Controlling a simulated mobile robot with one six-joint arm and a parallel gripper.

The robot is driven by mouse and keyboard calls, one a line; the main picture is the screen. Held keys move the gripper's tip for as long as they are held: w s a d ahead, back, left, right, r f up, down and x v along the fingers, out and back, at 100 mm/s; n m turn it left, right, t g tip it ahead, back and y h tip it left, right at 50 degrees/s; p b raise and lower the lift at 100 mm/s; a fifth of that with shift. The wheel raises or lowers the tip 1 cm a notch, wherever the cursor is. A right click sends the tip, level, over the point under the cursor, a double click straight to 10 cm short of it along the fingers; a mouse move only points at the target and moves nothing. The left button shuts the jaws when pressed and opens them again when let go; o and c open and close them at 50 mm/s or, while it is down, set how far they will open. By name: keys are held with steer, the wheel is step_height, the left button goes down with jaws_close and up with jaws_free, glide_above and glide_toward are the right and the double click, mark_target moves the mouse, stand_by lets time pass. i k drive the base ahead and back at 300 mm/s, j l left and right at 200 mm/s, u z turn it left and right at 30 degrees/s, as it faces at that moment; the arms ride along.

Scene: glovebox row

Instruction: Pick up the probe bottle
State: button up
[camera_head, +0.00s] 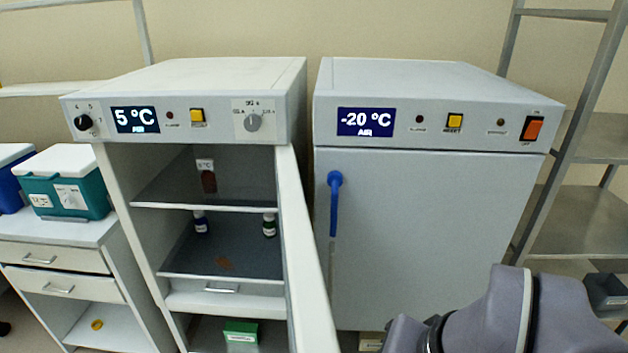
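Three small bottles show inside the open left cabinet, and I cannot tell which one is the probe bottle. A brown bottle (209,182) stands on the upper shelf, with a small white card just above it. A dark blue bottle (201,224) with a pale cap stands on the shelf below, at the left. A dark green bottle (269,226) with a white label stands on that same shelf at the right, close to the open door. My gripper is out of view; only grey links of my arm show at the lower right, in front of the right cabinet.
The left cabinet (186,82) reads 5 °C, and its door (305,265) stands open toward me. The right cabinet (425,240) reads -20 °C and is shut, with a blue handle (334,205). A teal cooler (67,188) stands on drawers at left. Metal racks stand at the right.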

mark_target(207, 178)
steer(key=l+u, duration=0.45)
steer(key=i+l+u, duration=0.1)
steer(key=l+u, duration=0.15)
steer(key=u, duration=0.2)
steer(key=l+u, duration=0.3)
steer(key=u, duration=0.2)
steer(key=k, duration=0.05)
